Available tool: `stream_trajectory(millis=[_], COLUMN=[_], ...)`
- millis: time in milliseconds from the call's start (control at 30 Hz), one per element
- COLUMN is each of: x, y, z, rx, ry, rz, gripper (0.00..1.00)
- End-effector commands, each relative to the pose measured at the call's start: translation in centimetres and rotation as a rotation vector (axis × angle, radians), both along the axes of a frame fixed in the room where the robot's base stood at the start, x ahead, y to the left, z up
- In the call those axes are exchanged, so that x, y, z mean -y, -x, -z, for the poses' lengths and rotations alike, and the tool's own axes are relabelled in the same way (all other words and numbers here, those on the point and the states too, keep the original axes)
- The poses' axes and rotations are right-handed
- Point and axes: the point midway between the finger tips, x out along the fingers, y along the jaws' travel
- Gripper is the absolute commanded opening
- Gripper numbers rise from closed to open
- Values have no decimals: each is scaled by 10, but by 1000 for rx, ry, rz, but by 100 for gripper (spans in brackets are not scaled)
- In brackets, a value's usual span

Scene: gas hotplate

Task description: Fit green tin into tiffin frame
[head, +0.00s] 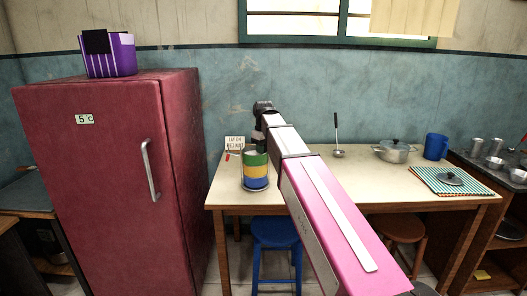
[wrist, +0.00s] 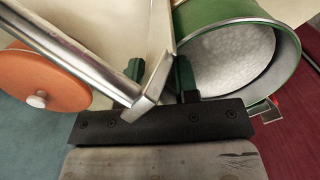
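The green tin (wrist: 237,50) is open-topped and empty at the right of the wrist view. In the head view the green tin (head: 255,159) is on top of a stack with a yellow and a blue tin. The tiffin frame's metal bar (wrist: 75,57) runs diagonally across the wrist view, with a bent end between my fingers. My gripper (wrist: 160,72) has its dark fingers apart, the right one at the tin's near rim. I see no firm hold on the tin. How the tin is seated in the frame is hidden.
An orange lid (wrist: 38,84) with a knob is at the left of the wrist view. On the table (head: 320,180) are a ladle (head: 337,140), a pot (head: 394,151) and a blue mug (head: 435,146). A red fridge (head: 110,170) stands left. The table's middle is clear.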

Motion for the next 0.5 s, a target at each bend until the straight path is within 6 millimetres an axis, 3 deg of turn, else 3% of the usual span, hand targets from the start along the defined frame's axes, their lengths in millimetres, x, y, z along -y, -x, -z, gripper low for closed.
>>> stream_trajectory(millis=[267, 500], x=[0, 0], y=[0, -1], z=[-3, -34], rx=[0, 2], ry=[0, -1], rz=[0, 0], gripper=[28, 28])
